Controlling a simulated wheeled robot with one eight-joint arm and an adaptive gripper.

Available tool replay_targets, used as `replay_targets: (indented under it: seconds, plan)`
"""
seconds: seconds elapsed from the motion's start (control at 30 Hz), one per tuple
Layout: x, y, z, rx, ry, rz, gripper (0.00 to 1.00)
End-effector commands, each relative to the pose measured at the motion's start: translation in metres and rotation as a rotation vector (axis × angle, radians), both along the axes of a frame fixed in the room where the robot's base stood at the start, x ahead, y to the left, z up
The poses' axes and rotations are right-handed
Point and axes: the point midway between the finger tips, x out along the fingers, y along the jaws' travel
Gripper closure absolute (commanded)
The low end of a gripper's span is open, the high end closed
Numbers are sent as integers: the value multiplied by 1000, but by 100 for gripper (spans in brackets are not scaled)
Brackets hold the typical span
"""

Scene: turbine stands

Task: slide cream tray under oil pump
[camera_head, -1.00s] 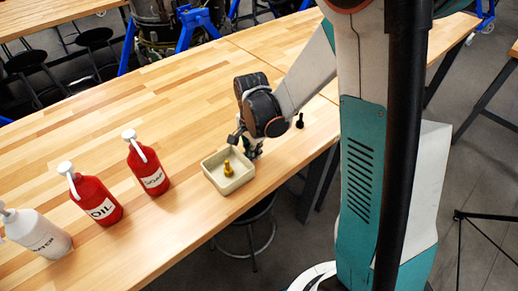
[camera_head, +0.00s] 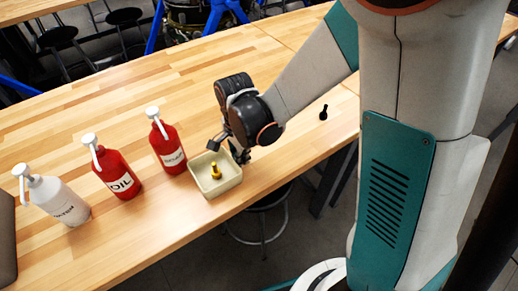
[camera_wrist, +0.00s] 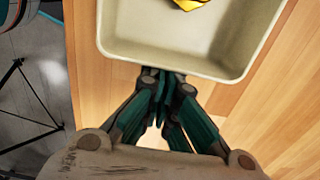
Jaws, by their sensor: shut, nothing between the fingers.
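The cream tray (camera_head: 223,189) is a shallow square box on the wooden table, with a yellow fitting (camera_head: 215,172) standing in it. The oil pump (camera_head: 117,177) is a red bottle labelled OIL with a white pump head, upright to the left of the tray; another red bottle stands between them. My gripper (camera_head: 241,156) is low at the tray's right side, its tips partly hidden by the wrist. In the wrist view my gripper (camera_wrist: 165,80) is shut and empty, fingertips at the tray's near wall (camera_wrist: 180,55), touching or almost touching it.
The other red pump bottle (camera_head: 169,149), its label unreadable, stands close to the tray's left. A white pump bottle (camera_head: 58,200) stands farther left. A small black peg (camera_head: 323,112) stands on the right. The table's front edge lies close below the tray. The table behind is clear.

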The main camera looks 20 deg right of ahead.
Motion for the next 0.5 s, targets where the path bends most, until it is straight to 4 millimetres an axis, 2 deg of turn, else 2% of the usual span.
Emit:
replay_targets:
  seconds: [0.03,0.5]
  plan:
    - [-4,13,-1,0,0,6,100]
    - [-39,119,0,0,0,7,100]
